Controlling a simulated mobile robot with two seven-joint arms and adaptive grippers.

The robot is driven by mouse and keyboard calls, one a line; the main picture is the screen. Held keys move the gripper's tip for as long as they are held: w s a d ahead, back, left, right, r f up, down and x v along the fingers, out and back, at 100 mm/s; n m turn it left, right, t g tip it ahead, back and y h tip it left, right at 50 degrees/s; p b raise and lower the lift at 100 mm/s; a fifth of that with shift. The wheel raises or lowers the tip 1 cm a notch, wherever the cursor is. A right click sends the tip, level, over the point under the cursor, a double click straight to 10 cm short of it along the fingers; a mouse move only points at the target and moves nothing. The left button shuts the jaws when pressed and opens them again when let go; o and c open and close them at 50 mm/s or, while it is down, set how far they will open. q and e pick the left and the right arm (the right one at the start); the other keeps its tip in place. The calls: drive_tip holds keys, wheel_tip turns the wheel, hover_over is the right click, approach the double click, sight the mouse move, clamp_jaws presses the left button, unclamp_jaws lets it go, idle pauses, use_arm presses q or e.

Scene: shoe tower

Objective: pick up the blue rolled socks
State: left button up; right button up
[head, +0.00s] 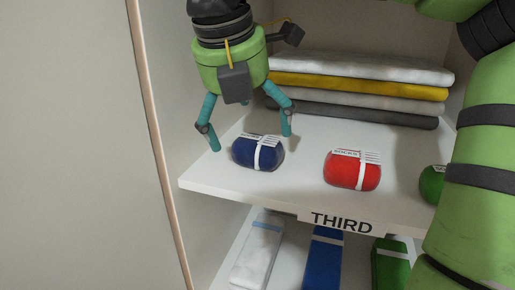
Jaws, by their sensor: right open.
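The blue rolled socks (243,152) lie on the white shelf labelled THIRD, near its left front. They are a dark blue bundle with a white band and a printed label. My right gripper (251,140) points down over them, open and empty. Its teal fingers are spread, one to the left of the socks and one at their back right. I cannot tell whether either finger touches the socks. My left gripper is not in view.
A red sock bundle (345,175) lies to the right. A green one (432,184) is partly hidden by my arm. Folded cloths (355,85) are stacked behind. The cabinet's side wall (170,90) stands close on the left. The shelf below holds white, blue and green items.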

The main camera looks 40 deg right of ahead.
sight(256, 140)
drive_tip(key=shift+w+d, duration=0.1)
drive_tip(key=shift+d, duration=0.2)
drive_tip(key=x, duration=0.2)
drive_tip(key=p+x, duration=0.1)
drive_tip(key=x, duration=0.2)
drive_tip(key=shift+w+d, duration=0.2)
drive_tip(key=shift+d, duration=0.2)
drive_tip(key=shift+a, duration=0.1)
drive_tip(key=shift+c, duration=0.4)
drive_tip(key=shift+s, duration=0.1)
drive_tip(key=c, duration=1.2)
